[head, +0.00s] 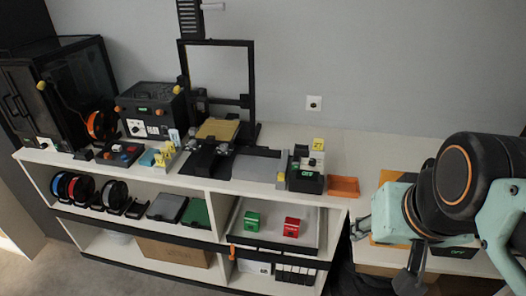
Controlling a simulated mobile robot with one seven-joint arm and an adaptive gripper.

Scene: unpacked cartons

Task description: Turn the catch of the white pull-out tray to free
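The white pull-out tray (268,238) sits in the right bay of the white shelf unit, with a dark front edge. It carries a green box (252,221) and a red box (292,227). A small orange catch (232,252) hangs at the left end of the tray's front edge; its exact turn is too small to read. My gripper (408,282) is at the lower right, to the right of the shelf unit and well apart from the catch. It is partly hidden by my arm, and its fingers are not clear. I see nothing held in it.
The shelf top holds a printer frame (217,95), a black control box (150,108), a small device with a green label (307,174) and an orange bin (343,187). A carton (174,251) stands below. The floor in front is clear.

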